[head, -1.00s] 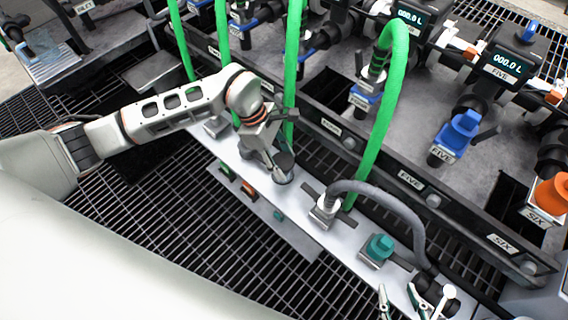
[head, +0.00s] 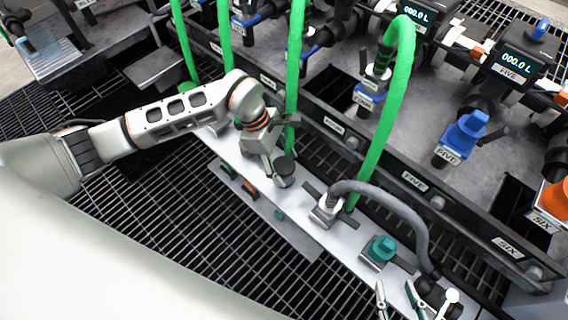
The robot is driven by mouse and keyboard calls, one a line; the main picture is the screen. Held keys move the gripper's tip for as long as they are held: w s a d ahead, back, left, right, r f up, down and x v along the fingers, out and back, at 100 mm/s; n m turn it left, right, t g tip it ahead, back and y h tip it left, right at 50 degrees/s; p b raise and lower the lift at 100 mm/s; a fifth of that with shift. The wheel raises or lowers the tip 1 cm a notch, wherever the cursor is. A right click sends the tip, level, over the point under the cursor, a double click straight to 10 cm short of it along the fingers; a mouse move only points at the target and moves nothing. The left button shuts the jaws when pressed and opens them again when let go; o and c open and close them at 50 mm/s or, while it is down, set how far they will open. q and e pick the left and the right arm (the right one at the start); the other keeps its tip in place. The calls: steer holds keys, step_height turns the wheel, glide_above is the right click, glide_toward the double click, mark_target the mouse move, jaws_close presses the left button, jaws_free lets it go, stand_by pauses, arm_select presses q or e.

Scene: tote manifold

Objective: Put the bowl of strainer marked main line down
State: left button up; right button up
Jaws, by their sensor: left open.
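My left gripper (head: 273,153) reaches in from the left over a pale bench strip. It is open. A small dark-topped grey cup (head: 285,170), which looks like the strainer bowl, stands upright on the strip right at its fingertips. Whether the fingers still touch the cup cannot be told. No marking reading main line is legible on it. My right gripper is not in view.
Green hoses (head: 375,150) rise behind the strip. To the right on it are a grey hose fitting (head: 327,207), a teal block (head: 380,250) and clip-like tools (head: 415,298). Dark floor grating (head: 180,225) lies in front.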

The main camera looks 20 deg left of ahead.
arm_select(q)
steer(key=p+v, duration=0.1)
steer(key=v, duration=0.4)
steer(key=shift+w, duration=0.2)
steer(key=p+v, duration=0.2)
steer(key=v, duration=0.4)
steer(key=s+d+r+n+g+h, duration=0.2)
steer(key=s+d+h, duration=0.55)
steer(key=d, duration=0.65)
steer(key=s+d+r+n+t+h, duration=0.55)
steer(key=d+r+n+h, duration=0.2)
steer(key=r+n, duration=0.4)
steer(key=w+a+f+n+t+y, duration=0.25)
steer(key=a+n+t+y, duration=0.3)
steer(key=n, duration=0.55)
steer(key=w+a+f+n+t+y, duration=0.1)
steer(key=a+f+n+t+y, duration=0.5)
steer(key=n, duration=0.6)
steer(key=s+a+f+n+g+y, duration=0.4)
steer(key=s+a+f+n, duration=0.5)
steer(key=s+f+n, duration=0.3)
steer(key=shift+s+f+g+y, duration=0.3)
steer(key=shift+f+y, duration=0.25)
steer(key=shift+f, duration=0.2)
arm_select(e)
steer(key=shift+s+d+f+h, duration=0.15)
steer(key=shift+d, duration=0.45)
steer(key=shift+s+d+f+h, duration=0.1)
steer(key=shift+d+h, duration=0.05)
steer(key=shift+d, duration=0.4)
